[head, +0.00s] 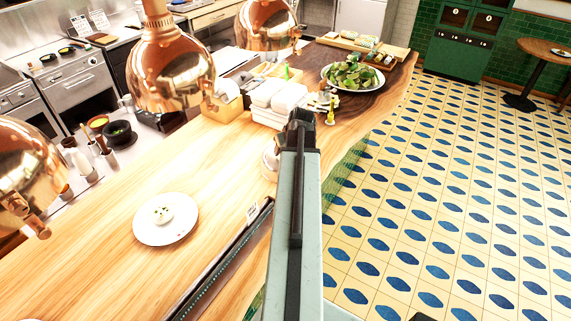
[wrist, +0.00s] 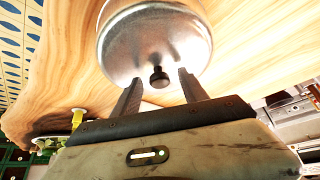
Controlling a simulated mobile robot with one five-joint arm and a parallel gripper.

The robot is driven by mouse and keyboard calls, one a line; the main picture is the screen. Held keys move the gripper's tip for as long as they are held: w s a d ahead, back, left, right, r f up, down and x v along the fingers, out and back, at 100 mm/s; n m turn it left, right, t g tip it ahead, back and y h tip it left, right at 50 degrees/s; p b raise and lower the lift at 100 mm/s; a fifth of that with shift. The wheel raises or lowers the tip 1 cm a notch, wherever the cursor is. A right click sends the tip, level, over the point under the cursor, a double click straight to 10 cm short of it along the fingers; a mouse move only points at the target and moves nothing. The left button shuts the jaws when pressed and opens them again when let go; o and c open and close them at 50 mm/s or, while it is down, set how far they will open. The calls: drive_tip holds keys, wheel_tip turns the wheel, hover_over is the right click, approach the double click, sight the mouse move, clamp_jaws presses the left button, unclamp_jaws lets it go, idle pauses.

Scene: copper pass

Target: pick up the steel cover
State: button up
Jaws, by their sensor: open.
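The steel cover (wrist: 155,38) is a shiny round dome with a small black knob (wrist: 159,77), seen in the upper middle of the wrist view on the wooden counter. My gripper (wrist: 161,78) is open, with one finger on each side of the knob. The knob shows between the fingertips, with gaps on both sides; whether a finger touches the dome I cannot tell. In the head view, my gripper (head: 301,118) is a dark shape at the arm's far end, and my arm hides most of what lies beneath it.
The wooden counter (head: 100,235) holds a white plate with food (head: 165,232) at the left. White boxes (head: 280,97) and a plate of greens (head: 352,75) stand farther back. Copper lamps (head: 172,68) hang over the counter. Tiled floor (head: 450,200) is clear at the right.

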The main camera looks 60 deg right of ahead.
drive_tip(key=shift+r, duration=0.1)
clamp_jaws()
drive_tip(key=shift+r, duration=0.1)
